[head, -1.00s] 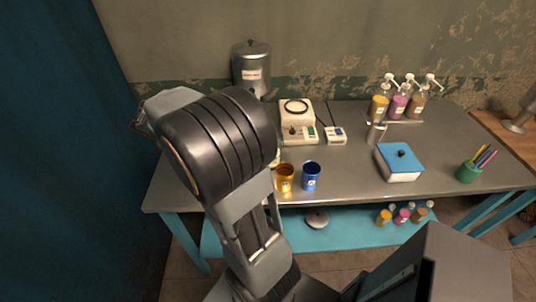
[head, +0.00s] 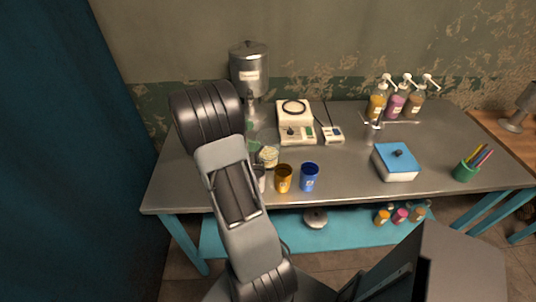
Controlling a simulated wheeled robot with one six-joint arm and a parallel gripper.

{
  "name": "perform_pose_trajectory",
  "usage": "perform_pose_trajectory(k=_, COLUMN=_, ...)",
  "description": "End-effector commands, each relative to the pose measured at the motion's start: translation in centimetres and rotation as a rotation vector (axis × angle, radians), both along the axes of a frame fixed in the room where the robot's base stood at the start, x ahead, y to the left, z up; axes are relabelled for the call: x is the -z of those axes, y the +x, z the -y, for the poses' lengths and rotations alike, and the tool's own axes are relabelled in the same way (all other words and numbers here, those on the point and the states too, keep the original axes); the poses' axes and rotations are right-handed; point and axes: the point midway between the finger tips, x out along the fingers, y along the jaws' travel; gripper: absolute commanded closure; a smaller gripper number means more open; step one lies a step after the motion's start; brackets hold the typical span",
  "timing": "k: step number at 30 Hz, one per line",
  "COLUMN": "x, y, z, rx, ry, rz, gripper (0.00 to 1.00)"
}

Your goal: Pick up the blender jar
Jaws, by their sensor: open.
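A clear, see-through vessel (head: 265,139) stands on the metal table, left of a white appliance base (head: 296,112) with a black ring on top. The vessel may be the blender jar, but its outline is faint and partly hidden by my arm. A small jar with pale contents (head: 268,157) sits in front of it or overlaps it. My arm's dark joint and grey link rise on the left of these things. My gripper does not show; the arm seems to hide it.
An orange cup (head: 283,178) and a blue cup (head: 309,177) stand near the front edge. A metal canister (head: 249,69) is at the back. Pump bottles (head: 397,101), a blue-lidded box (head: 397,162) and a green pencil cup (head: 466,171) are on the right.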

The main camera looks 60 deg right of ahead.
Motion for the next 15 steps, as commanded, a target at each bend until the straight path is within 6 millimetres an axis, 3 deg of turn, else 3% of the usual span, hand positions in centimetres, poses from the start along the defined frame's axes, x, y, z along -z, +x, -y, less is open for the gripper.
perform_pose_trajectory(k=15, x=1.9, y=-3.3, z=3.4, rx=0.002, ry=0.001, rz=0.000, gripper=0.00)
